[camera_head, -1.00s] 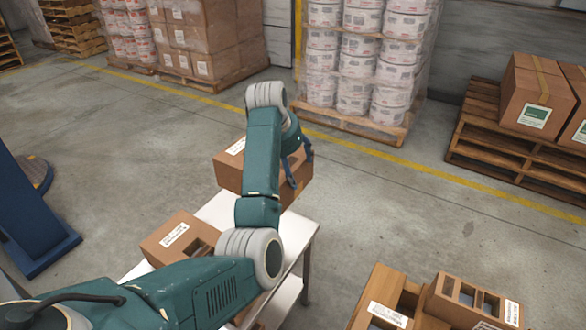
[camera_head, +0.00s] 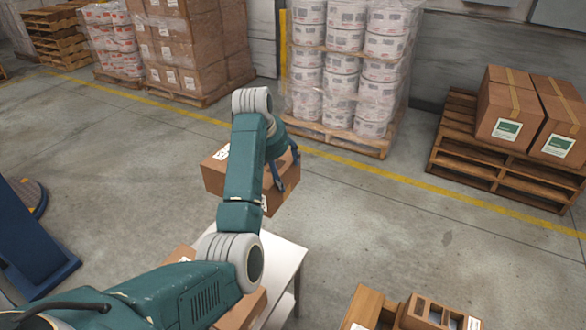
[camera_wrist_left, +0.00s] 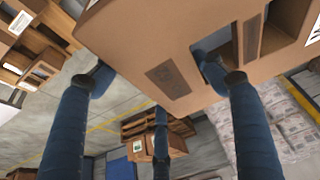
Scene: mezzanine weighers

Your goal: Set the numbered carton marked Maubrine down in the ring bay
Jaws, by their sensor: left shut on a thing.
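My left gripper (camera_head: 283,172) is shut on a brown carton (camera_head: 214,178) and holds it out over or just past the far end of a white table. My forearm hides the carton's middle. A white label shows on its top, too small to read, so I cannot tell whether it says Maubrine. In the left wrist view the carton (camera_wrist_left: 135,35) fills the top, with a dark printed patch and a cut-out. The blue fingers (camera_wrist_left: 157,78) reach up to it, one at the cut-out. My right gripper is out of view. I cannot make out a ring bay.
The white table (camera_head: 283,258) stands below my left arm, with other cartons partly hidden on it. Cut-out cartons (camera_head: 425,312) stand at bottom right. Floor between is clear.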

